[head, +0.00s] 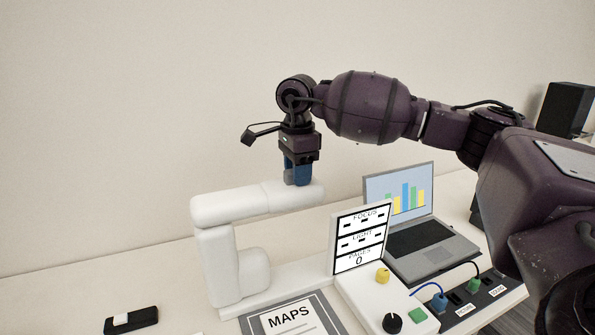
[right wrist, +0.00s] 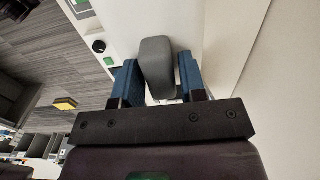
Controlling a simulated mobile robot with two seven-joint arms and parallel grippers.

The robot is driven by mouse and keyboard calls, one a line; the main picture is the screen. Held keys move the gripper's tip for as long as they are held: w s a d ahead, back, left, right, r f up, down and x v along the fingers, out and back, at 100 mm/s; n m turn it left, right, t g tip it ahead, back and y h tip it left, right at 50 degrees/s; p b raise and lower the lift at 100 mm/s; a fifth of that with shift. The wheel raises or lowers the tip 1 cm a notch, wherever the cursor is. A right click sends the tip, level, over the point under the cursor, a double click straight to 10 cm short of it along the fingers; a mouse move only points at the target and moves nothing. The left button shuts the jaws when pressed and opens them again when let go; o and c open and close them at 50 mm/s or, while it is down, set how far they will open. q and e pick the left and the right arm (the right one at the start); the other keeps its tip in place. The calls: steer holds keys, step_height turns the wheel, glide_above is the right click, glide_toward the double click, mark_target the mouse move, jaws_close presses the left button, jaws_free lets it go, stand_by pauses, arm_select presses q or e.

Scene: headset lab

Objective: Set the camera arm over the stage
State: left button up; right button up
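The white camera arm (head: 222,258) stands on the table, its post upright and its boom pointing right toward the screen panel. My right gripper (head: 298,174) points down at the boom's right end, with its blue fingers at the boom. In the right wrist view a rounded grey-looking part (right wrist: 158,68), apparently the boom's end, lies between the two blue fingers. The fingers are very near its sides; I cannot tell whether they press on it. A sheet marked MAPS (head: 290,318) lies on a dark-bordered stage in front of the arm's base. My left gripper is not in view.
Right of the stage stands a white control box with a screen panel (head: 360,238), yellow knob (head: 383,275) and black knob (head: 392,322). Behind it are an open laptop (head: 420,238) and a socket strip with cables (head: 470,302). A small black switch box (head: 131,320) lies front left.

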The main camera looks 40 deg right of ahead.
mark_target(304, 190)
jaws_close()
steer(key=shift+s+a+r+m+p, duration=0.1)
steer(key=shift+s+r+m+p, duration=0.15)
steer(key=shift+s+p, duration=0.3)
steer(key=s+m+p, duration=0.1)
steer(key=s+a+m+p, duration=0.1)
steer(key=s, duration=0.1)
steer(key=shift+r, duration=0.15)
steer(key=s+a+m+p, duration=0.4)
steer(key=s+a+m, duration=0.3)
steer(key=s, duration=0.1)
steer(key=shift+a+f, duration=0.35)
steer(key=shift+a, duration=0.05)
steer(key=shift+o, duration=1.5)
jaws_free()
steer(key=shift+o, duration=0.2)
